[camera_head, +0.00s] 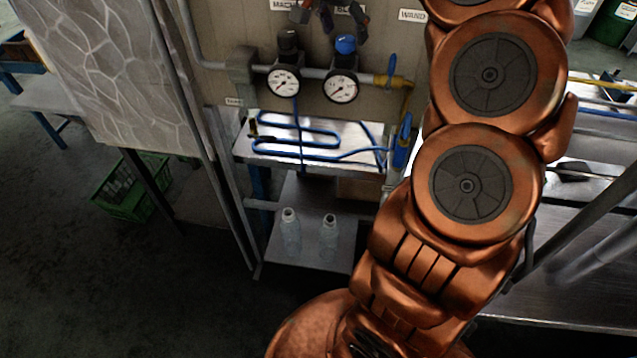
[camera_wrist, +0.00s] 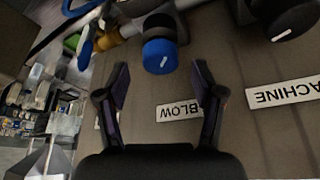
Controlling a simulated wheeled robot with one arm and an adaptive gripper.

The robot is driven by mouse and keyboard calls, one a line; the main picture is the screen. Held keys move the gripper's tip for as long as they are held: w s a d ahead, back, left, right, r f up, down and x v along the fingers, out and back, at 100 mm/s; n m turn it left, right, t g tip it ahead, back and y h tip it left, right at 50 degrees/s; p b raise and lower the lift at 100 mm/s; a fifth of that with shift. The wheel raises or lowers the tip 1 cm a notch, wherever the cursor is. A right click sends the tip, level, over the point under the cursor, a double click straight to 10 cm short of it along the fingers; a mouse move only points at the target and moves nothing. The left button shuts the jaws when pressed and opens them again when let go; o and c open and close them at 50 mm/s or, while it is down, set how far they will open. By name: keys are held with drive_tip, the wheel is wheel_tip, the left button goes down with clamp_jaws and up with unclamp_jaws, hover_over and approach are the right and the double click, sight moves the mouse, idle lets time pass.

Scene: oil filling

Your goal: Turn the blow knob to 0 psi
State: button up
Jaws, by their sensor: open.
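The blue blow knob (camera_head: 345,44) sits on top of the right-hand gauge (camera_head: 341,86) on the grey panel. In the wrist view, which looks upside down, the blue knob (camera_wrist: 160,55) lies just beyond and between my fingertips, near the BLOW label (camera_wrist: 180,111). My gripper (camera_wrist: 161,70) is open and empty, with one finger on each side of the knob's line. In the head view my gripper (camera_head: 331,18) is at the top edge, just above the knob and apart from it. The gauge needle is too small to read surely.
A black knob (camera_head: 288,42) with its own gauge (camera_head: 283,81) stands left of the blue one; it also shows in the wrist view (camera_wrist: 292,20). A yellow valve with a blue handle (camera_head: 391,70) is to the right. Two clear bottles (camera_head: 328,238) stand on the lower shelf.

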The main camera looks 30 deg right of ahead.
drive_tip(key=shift+w+b+v, duration=0.45)
drive_tip(key=shift+b+v, duration=0.55)
drive_tip(key=shift+v, duration=1.95)
drive_tip(key=s+a+f+n+b, duration=0.2)
drive_tip(key=s+a+f+n, duration=0.2)
drive_tip(key=s+f, duration=0.2)
drive_tip(key=s+a+f+n+g+y+b, duration=0.1)
drive_tip(key=s+a+f+n+b, duration=0.2)
drive_tip(key=f, duration=0.7)
drive_tip(key=s+a+f+n+y+b, duration=0.1)
drive_tip(key=s+a+f+n+b, duration=0.1)
drive_tip(key=s+a+f+n, duration=0.2)
drive_tip(key=s+a+f, duration=0.3)
drive_tip(key=s+f, duration=0.1)
drive_tip(key=s, duration=0.1)
drive_tip(key=shift+f+n+g, duration=0.15)
drive_tip(key=shift+n+g, duration=0.15)
drive_tip(key=shift+g, duration=0.1)
drive_tip(key=shift+a, duration=0.15)
drive_tip(key=s+a+f+n+g+y, duration=0.1)
drive_tip(key=s+a+f+y, duration=0.1)
drive_tip(key=s+f, duration=0.7)
drive_tip(key=s+a, duration=0.1)
drive_tip(key=s, duration=0.1)
drive_tip(key=shift+s+a+f+n+g, duration=0.2)
drive_tip(key=shift+s+n+g, duration=0.2)
